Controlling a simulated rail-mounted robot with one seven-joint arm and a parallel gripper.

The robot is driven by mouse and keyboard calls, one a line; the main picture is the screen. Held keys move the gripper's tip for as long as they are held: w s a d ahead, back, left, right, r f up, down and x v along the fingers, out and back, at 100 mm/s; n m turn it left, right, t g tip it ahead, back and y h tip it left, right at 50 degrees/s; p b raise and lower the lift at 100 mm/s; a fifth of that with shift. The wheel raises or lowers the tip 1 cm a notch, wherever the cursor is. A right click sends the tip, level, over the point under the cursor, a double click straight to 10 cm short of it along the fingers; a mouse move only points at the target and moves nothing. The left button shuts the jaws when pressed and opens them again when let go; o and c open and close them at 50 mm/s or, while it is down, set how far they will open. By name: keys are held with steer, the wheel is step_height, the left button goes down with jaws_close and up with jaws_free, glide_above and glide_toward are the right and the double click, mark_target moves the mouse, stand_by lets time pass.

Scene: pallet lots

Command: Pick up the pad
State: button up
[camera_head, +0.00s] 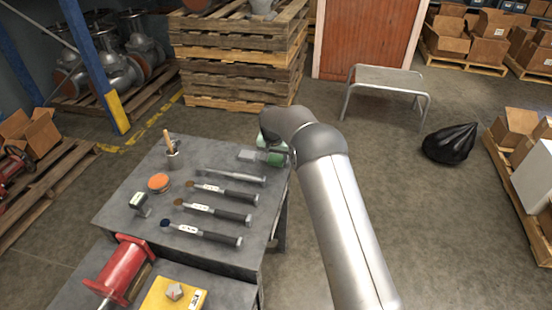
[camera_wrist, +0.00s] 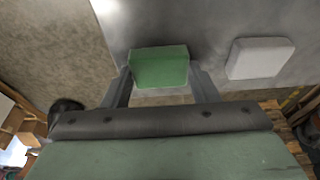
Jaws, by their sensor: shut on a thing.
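A green pad (camera_head: 272,159) is at the far right corner of the grey table (camera_head: 150,215). In the wrist view the green pad (camera_wrist: 160,66) sits between the two fingers of my gripper (camera_wrist: 162,82), which is shut on it. I cannot tell whether the pad still touches the table. A light grey pad (camera_wrist: 258,58) lies apart to the right in the wrist view, and it also shows beside the green one in the head view (camera_head: 246,156). In the head view my arm hides most of my gripper.
Several dark-handled tools (camera_head: 222,213) and a grey bar (camera_head: 232,175) lie on the table. An orange disc (camera_head: 158,182), a cup with a wooden handle (camera_head: 173,156) and a small green-faced device (camera_head: 138,202) stand at left. A pallet stack (camera_head: 238,65) stands behind.

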steer(key=shift+r, duration=0.55)
steer(key=s+r+b, duration=0.2)
steer(key=s+r, duration=0.9)
steer(key=s, duration=0.3)
steer(key=shift+d+r, duration=0.25)
